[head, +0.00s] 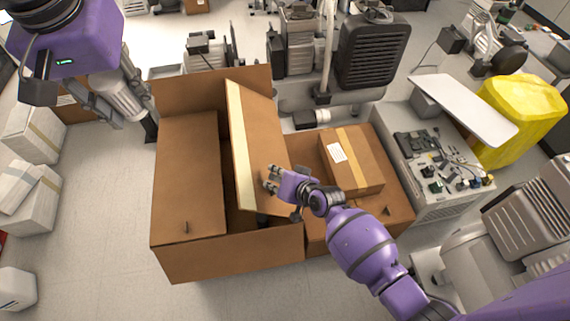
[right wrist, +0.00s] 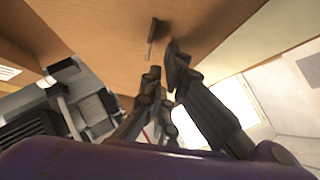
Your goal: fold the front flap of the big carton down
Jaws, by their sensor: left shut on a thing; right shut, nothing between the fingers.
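The big carton (head: 235,258) stands open in the middle of the head view. Its left panel (head: 190,160) lies flat across the left side, with a small tab near its front end. Its right flap (head: 257,140) stands tilted up, and the back flap (head: 205,90) stands upright. The low front panel faces me; I cannot tell flap from wall there. My left gripper (head: 150,128) is shut at the carton's rear left edge; its exact hold is hidden. My right gripper (head: 270,180) is shut and empty against the right flap, which shows with a tab in the right wrist view (right wrist: 110,25).
A taped smaller carton (head: 352,165) lies on the brown surface to the right. A grey bench with small parts (head: 440,165) and a yellow bin (head: 520,110) are further right. Compressors (head: 375,50) stand behind.

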